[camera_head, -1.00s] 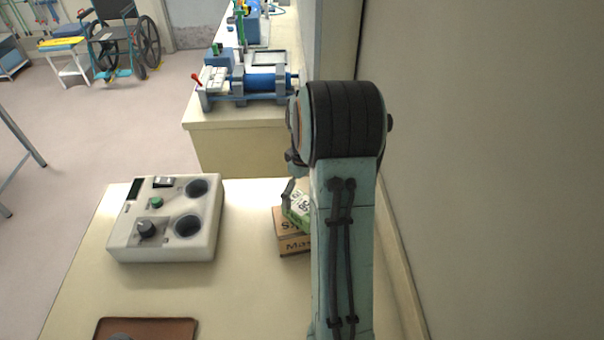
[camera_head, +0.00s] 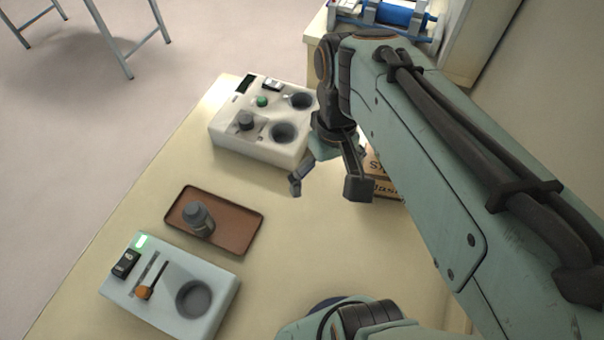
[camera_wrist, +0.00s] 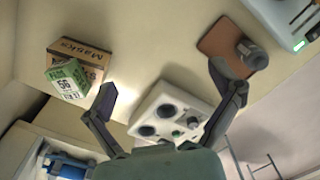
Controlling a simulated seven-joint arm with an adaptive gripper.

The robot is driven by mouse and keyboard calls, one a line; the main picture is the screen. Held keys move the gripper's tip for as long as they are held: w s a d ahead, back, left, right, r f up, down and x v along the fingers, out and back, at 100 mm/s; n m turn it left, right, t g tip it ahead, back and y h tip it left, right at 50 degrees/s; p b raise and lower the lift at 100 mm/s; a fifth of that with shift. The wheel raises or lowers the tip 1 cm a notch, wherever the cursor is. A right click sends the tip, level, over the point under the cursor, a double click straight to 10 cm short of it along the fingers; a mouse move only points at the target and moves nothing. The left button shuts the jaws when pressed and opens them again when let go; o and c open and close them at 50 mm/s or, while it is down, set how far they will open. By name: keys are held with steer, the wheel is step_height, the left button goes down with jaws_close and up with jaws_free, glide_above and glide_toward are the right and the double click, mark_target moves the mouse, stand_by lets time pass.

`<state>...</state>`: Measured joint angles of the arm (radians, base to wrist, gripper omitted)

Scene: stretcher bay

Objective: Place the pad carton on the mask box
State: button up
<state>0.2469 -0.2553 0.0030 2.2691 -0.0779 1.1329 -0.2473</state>
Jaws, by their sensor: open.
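The pad carton (camera_wrist: 68,82), green and white with printed numbers, rests on the brown cardboard mask box (camera_wrist: 92,57) in the wrist view. It sits turned at an angle to the box and appears to overhang one edge. In the head view the mask box (camera_head: 386,186) shows partly behind my arm, and the carton is almost wholly hidden. My gripper (camera_head: 328,184) is open and empty, above the table and left of the mask box. In the wrist view my gripper's (camera_wrist: 163,84) spread fingers are apart from both carton and box.
A white device with two round wells (camera_head: 262,122) stands at the table's back. A brown tray (camera_head: 237,232) holds a grey-capped jar (camera_head: 198,217). A pale blue device (camera_head: 172,288) stands in front. The table between tray and mask box is clear.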

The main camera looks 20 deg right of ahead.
steer(key=s+a+f, duration=0.2)
steer(key=s+a, duration=0.3)
steer(key=s, duration=0.3)
steer(key=shift+a+f, duration=0.15)
steer(key=shift+a, duration=0.25)
